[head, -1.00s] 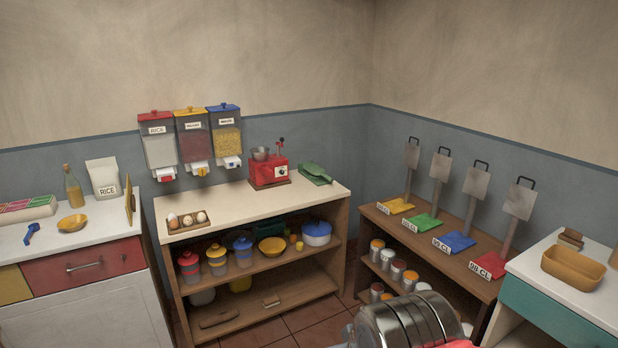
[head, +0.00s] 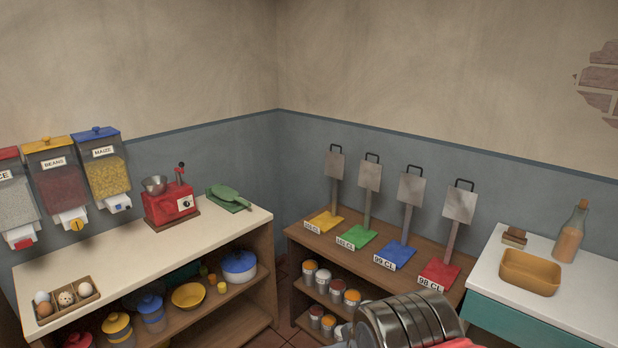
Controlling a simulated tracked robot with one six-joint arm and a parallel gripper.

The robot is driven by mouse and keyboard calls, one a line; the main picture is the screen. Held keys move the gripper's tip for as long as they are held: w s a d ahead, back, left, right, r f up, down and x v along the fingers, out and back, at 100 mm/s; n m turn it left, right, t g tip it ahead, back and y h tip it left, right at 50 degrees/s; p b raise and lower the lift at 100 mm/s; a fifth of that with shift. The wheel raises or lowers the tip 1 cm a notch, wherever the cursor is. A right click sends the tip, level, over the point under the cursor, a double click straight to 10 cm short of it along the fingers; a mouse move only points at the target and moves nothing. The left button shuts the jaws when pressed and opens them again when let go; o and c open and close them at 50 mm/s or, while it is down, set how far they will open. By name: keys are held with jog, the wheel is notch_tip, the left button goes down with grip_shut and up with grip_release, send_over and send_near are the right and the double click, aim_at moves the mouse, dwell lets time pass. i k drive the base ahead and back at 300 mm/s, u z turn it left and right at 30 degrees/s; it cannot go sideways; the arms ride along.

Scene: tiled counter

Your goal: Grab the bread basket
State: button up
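A tan-orange rectangular open container (head: 530,272), the only basket-like thing I see, sits upright on the white counter (head: 590,312) at the right. It looks empty, and nothing touches it. A ribbed metal part of my own arm shows at the bottom centre, left of the container and apart from it. The fingers of my gripper are not visible, so I cannot see what they hold.
A corked bottle (head: 570,233) stands behind the container, and a small brown block (head: 514,237) lies behind its left end. Left of the counter, a wooden shelf (head: 380,243) holds several coloured scoop-like stands and cans. An egg tray (head: 68,298) sits on the left counter.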

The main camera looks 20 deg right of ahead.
aim_at(538, 276)
jog(key=z, duration=0.4)
jog(key=i, duration=0.65)
jog(key=z, duration=0.65)
jog(key=i, duration=0.65)
jog(key=z, duration=0.35)
